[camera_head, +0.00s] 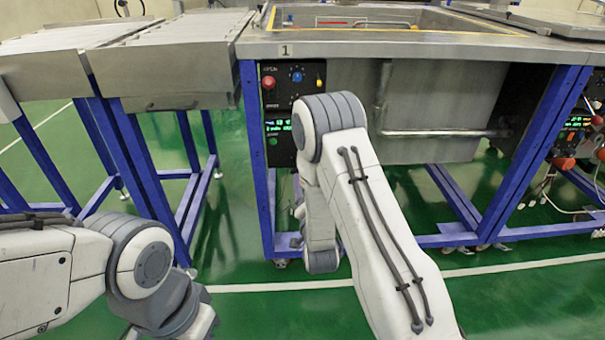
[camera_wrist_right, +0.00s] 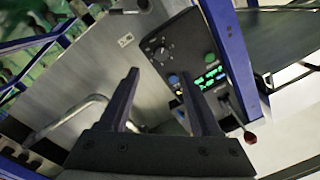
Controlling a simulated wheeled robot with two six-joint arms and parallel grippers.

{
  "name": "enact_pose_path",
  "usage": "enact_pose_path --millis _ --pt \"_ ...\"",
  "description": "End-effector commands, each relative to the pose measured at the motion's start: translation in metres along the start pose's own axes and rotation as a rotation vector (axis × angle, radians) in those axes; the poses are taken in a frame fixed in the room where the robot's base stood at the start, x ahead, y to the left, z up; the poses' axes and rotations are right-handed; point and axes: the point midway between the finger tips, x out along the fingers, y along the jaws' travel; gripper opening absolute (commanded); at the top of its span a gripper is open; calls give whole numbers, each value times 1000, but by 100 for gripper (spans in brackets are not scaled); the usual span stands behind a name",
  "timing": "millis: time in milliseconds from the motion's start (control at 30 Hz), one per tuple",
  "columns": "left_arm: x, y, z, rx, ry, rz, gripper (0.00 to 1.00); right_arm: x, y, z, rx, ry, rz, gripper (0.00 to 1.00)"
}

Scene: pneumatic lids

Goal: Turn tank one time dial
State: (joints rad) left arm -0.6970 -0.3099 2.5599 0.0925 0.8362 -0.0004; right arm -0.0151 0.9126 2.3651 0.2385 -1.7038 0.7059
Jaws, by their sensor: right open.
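The tank one control panel (camera_head: 283,100) is on the front left of the tank marked 1 (camera_head: 345,49). In the right wrist view, a black round dial (camera_wrist_right: 161,52) with scale marks sits on the dark panel near a green digital display (camera_wrist_right: 209,79). No readable label confirms which dial it is. My right gripper (camera_wrist_right: 160,73) is open and empty, with its two fingers pointing at the panel and the dial between and beyond the tips. In the head view my right arm hides this gripper and part of the panel.
A red knob (camera_head: 268,83) and a blue knob (camera_head: 296,77) are on the upper panel. Blue frame legs (camera_head: 257,160) stand left of the panel. A metal pipe (camera_head: 440,133) runs to its right. Green floor (camera_head: 235,255) is open in front.

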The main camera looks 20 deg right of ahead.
Motion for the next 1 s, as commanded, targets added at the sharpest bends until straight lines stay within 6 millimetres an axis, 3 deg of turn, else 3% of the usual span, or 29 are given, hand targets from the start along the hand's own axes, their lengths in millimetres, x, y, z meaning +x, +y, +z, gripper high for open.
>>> enact_pose_path --millis 300,500,900,933,1000 --pt "11 -1 0 0 0 0 0 59 -1 -1 0 4 -3 64" --pt "15 -1 1 0 0 0 0 85 -1 0 -2 1 -2 64" --pt "16 -1 1 0 0 0 0 94 -2 -1 -3 -2 -1 64" --pt "16 -1 1 0 0 0 0 94 -2 -1 -3 -2 -1 57" --pt "16 -1 1 0 0 0 0 94 -2 -1 -3 -2 -1 30"
